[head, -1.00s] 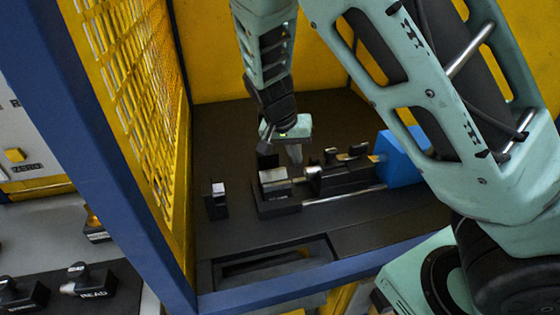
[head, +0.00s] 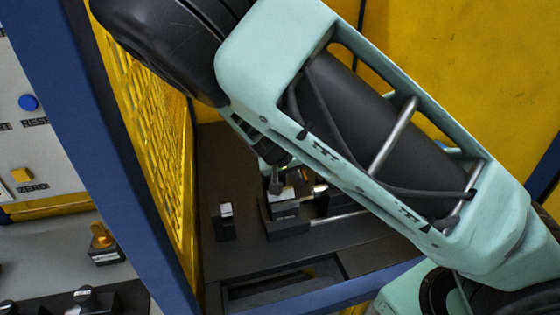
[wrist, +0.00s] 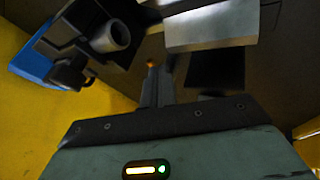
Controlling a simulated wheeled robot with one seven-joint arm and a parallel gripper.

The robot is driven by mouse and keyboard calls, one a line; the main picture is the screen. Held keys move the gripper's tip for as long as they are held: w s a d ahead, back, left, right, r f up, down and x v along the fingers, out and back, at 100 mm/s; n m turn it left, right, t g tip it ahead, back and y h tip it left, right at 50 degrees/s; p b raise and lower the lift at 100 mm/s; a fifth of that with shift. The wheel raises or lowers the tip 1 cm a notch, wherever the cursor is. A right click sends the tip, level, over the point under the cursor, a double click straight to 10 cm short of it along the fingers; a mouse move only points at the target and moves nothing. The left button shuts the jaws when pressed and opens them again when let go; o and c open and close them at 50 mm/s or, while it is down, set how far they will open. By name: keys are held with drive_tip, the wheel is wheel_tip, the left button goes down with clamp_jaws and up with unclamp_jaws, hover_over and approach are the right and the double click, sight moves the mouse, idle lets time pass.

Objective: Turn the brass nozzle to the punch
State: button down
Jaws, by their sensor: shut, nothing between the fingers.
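My gripper (head: 275,184) is shut and empty over the machine bed, close to a black block with a silver top (head: 283,203); I cannot tell whether it touches it. In the wrist view my fingers (wrist: 157,88) point towards the bed, and a small orange-brass tip (wrist: 152,63) shows at their end. I cannot tell whether this tip is the nozzle. A brass-coloured piece (head: 101,236) sits on a labelled black block on the grey bench at left. The punch cannot be identified for certain. My arm hides the right part of the machine.
A blue post and yellow mesh wall (head: 165,150) stand left of the bed. A small upright black block with a pale top (head: 226,221) stands left of my gripper. The wrist view shows a hollow grey cylinder (wrist: 117,36), a silver block (wrist: 210,28) and a blue block (wrist: 30,55).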

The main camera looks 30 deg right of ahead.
sight(306, 180)
drive_tip(key=shift+x, duration=1.15)
drive_tip(key=shift+s+d+f, duration=0.1)
drive_tip(key=shift+s+d, duration=0.3)
drive_tip(key=shift+d, duration=0.4)
